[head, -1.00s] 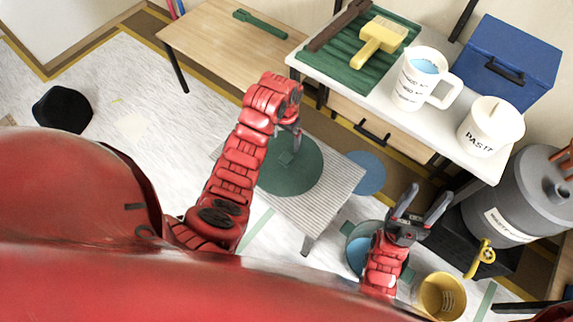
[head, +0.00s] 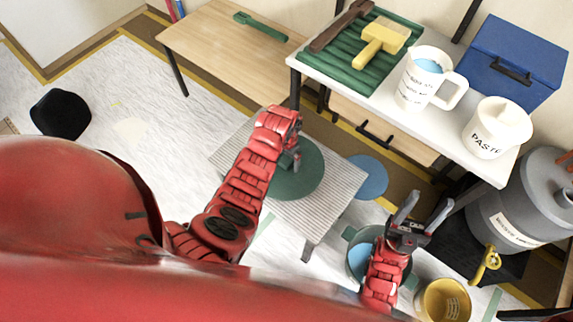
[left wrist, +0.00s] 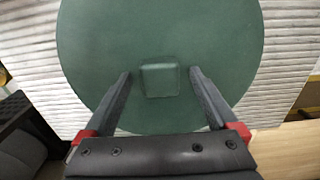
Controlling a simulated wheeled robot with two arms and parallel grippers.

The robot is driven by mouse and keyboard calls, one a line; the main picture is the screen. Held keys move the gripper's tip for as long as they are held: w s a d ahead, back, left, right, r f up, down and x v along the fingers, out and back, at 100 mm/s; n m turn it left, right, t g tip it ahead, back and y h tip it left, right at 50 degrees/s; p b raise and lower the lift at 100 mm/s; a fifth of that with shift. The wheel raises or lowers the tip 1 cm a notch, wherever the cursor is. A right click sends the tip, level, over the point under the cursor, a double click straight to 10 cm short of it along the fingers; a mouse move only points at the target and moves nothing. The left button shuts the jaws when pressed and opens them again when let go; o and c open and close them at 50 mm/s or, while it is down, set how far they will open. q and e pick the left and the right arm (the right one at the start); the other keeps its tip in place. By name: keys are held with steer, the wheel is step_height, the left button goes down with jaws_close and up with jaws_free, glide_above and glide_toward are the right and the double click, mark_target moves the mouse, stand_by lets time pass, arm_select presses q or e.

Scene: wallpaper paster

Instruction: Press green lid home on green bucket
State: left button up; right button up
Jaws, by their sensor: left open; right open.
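The round dark green lid (head: 306,182) lies flat on a small ridged grey table. Its square knob (left wrist: 160,80) shows in the left wrist view. My left gripper (head: 292,150) is over the lid, open; in the left wrist view its fingers (left wrist: 160,73) point toward the knob from either side, with gaps visible. A bucket with a green-grey rim and green tabs (head: 350,234), likely the green bucket, stands on the floor at lower right, blue inside. My right gripper (head: 425,212) is open and empty above it, and my right arm hides part of the bucket.
A yellow bucket (head: 444,300) stands right of the green one. A blue disc (head: 368,177) lies beside the ridged table (head: 232,153). A white table (head: 445,130) holds a jug (head: 415,90), paste pot (head: 497,128) and green tray (head: 345,75). A grey tank (head: 515,205) is at right.

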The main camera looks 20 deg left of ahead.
arm_select(q)
jaws_close()
stand_by(0.5)
steer(key=shift+r, duration=0.15)
